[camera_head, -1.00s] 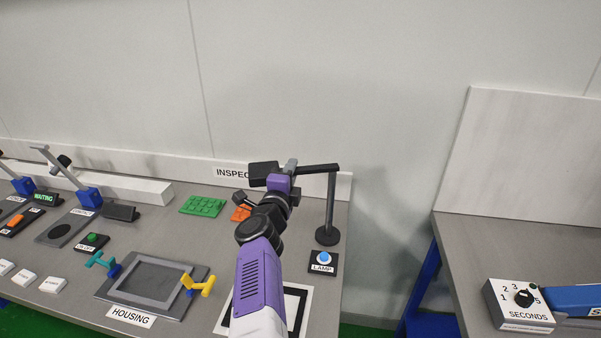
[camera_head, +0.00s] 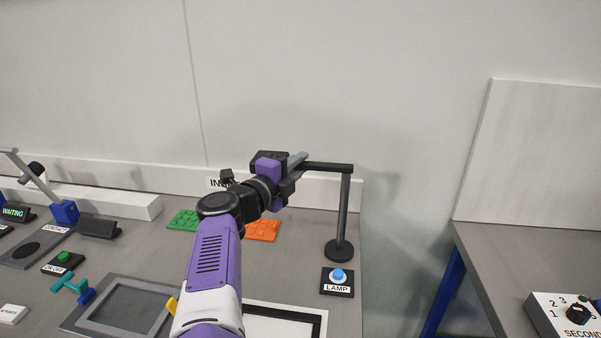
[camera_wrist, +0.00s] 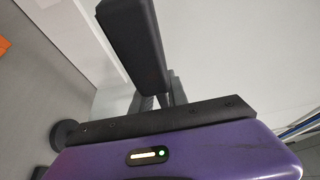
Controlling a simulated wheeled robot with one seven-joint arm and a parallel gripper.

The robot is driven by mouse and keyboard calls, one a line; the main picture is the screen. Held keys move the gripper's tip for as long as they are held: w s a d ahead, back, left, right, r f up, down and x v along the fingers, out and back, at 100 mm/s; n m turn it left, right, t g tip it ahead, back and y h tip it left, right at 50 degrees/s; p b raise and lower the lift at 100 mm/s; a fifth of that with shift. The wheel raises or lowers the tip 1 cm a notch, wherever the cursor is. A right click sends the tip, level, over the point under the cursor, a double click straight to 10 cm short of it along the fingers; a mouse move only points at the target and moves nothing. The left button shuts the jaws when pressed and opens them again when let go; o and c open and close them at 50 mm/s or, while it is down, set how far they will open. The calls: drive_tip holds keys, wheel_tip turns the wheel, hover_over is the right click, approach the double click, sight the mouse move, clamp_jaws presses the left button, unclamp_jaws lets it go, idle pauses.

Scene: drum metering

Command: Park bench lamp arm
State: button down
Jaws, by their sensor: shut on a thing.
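The bench lamp has a dark upright post (camera_head: 344,215) on a round base, with a dark horizontal lamp arm (camera_head: 330,167) reaching left from its top. My gripper (camera_head: 299,163) is shut on the lamp arm, left of the post. A dark block that looks like the lamp head (camera_head: 270,156) shows behind my gripper, partly hidden by it. In the wrist view, a long black block (camera_wrist: 135,42) rises beyond my purple gripper body; the grip itself is hidden there. A blue LAMP button (camera_head: 338,275) sits on a dark plate in front of the base.
The wall stands close behind the lamp. Green (camera_head: 184,219) and orange (camera_head: 263,230) parts lie on the bench below my arm. A framed housing fixture (camera_head: 85,326) is at front left. A gap separates this bench from the right bench (camera_head: 500,255).

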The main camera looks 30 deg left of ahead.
drive_tip(key=shift+w+f, duration=0.1)
drive_tip(key=shift+f, duration=0.1)
drive_tip(key=c, duration=1.4)
unclamp_jaws()
drive_tip(key=shift+w+f, duration=0.1)
drive_tip(key=shift+c, duration=0.2)
drive_tip(key=shift+a+r, duration=0.1)
drive_tip(key=shift+r, duration=0.15)
drive_tip(key=s+p, duration=0.4)
drive_tip(key=s, duration=0.4)
drive_tip(key=shift+w, duration=0.1)
